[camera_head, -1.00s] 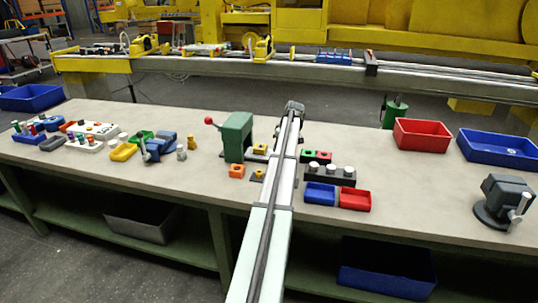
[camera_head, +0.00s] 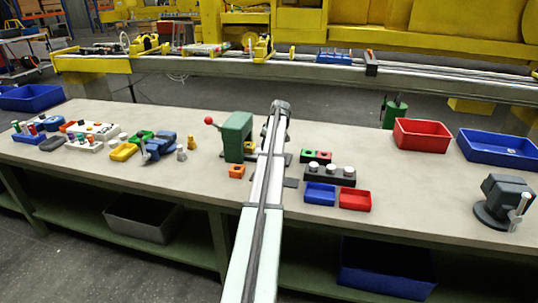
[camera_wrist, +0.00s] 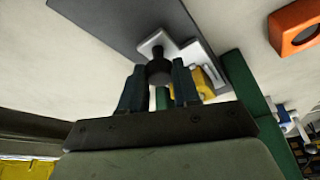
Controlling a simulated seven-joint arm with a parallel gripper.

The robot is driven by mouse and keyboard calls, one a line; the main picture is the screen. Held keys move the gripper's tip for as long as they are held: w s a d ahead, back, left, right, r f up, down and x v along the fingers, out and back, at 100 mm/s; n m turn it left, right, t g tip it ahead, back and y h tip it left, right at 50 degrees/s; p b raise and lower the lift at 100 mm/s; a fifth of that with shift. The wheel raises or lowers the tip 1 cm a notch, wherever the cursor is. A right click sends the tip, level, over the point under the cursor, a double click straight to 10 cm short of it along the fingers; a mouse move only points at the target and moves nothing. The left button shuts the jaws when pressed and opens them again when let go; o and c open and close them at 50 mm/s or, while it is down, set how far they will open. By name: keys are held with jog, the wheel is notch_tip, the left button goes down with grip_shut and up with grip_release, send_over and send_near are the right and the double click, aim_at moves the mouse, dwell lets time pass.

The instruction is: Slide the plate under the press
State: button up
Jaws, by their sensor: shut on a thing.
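The green press (camera_head: 237,137) with a red-knobbed lever stands on the bench just left of my arm. In the wrist view its green post (camera_wrist: 238,75) rises on the right. The light plate (camera_wrist: 203,60) has a black knob (camera_wrist: 159,72) and carries a yellow block (camera_wrist: 205,84). It lies over a dark grey base (camera_wrist: 140,20). My gripper (camera_wrist: 158,86) is shut on the black knob, beside the press. In the head view my arm hides the plate and the fingers. I cannot tell how far the plate reaches under the press.
An orange block (camera_head: 237,171) sits in front of the press. Right of my arm are a dark block with pale knobs (camera_head: 330,179), a blue tray (camera_head: 320,195) and a red tray (camera_head: 355,199). A grey vise (camera_head: 506,200) stands far right.

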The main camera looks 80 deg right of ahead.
jog(key=shift+w+d+r, duration=0.1)
jog(key=shift+w+d, duration=0.05)
jog(key=shift+w, duration=1.05)
jog(key=shift+w+d+r, duration=0.1)
jog(key=shift+w+d, duration=0.05)
jog(key=shift+w, duration=1)
jog(key=o, duration=0.7)
jog(key=shift+f, duration=0.1)
jog(key=shift+o, duration=1.2)
jog(key=shift+a, duration=0.1)
notch_tip(320, 180, up, 8)
jog(key=shift+a, duration=0.1)
